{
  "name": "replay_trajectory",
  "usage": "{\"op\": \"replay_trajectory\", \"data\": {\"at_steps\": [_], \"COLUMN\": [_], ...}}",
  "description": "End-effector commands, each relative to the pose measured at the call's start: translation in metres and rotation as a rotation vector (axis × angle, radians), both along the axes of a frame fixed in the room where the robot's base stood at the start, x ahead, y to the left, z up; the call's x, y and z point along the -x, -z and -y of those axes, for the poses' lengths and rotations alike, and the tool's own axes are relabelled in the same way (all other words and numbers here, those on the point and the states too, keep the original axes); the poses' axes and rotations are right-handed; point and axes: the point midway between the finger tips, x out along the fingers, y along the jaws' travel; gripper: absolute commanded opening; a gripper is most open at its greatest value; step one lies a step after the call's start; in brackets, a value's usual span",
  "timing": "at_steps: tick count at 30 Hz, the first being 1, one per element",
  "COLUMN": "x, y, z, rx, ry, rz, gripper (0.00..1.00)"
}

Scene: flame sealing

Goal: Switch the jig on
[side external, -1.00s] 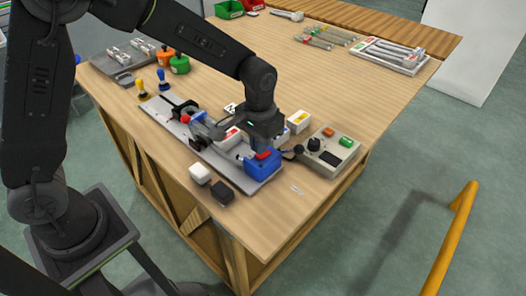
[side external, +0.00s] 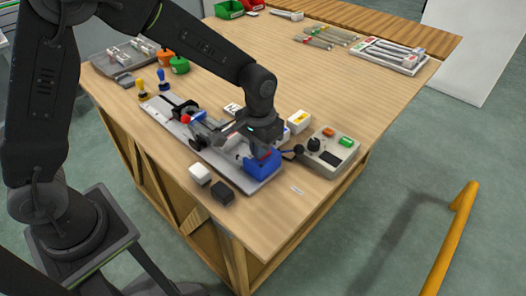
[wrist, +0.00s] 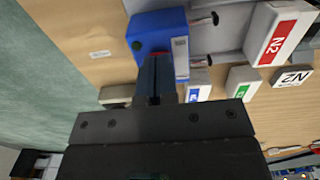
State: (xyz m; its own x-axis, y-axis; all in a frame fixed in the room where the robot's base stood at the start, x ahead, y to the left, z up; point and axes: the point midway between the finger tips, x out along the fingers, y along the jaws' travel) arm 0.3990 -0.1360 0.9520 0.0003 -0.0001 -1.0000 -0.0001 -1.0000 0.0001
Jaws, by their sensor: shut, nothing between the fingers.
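The jig is a long grey plate (side external: 233,168) on the wooden table, with a blue block (side external: 262,170) at its near right end. The blue block also shows in the wrist view (wrist: 150,25), with a little red at its edge beside my fingers. My gripper (side external: 265,150) is shut and empty, pointing down at the top of the block. In the wrist view my fingertips (wrist: 157,60) overlap the block's edge, and they hide most of the red part. I cannot tell whether they touch it.
A grey control box (side external: 328,152) with a black knob and orange and green buttons stands to the right. White boxes with coloured labels, one yellow (side external: 298,122), stand behind the jig. A white block (side external: 200,174) and a black block (side external: 222,192) lie in front. The near right table corner is mostly clear.

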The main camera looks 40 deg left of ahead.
Motion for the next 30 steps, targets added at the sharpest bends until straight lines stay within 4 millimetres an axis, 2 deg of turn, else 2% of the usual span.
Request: {"op": "replay_trajectory", "data": {"at_steps": [11,30], "x": [0.0,0.0], "y": [0.003,-0.045], "z": [0.0,0.0], "rx": [0.0,0.0], "ry": [0.0,0.0], "rz": [0.0,0.002], "gripper": [0.0,0.0]}}
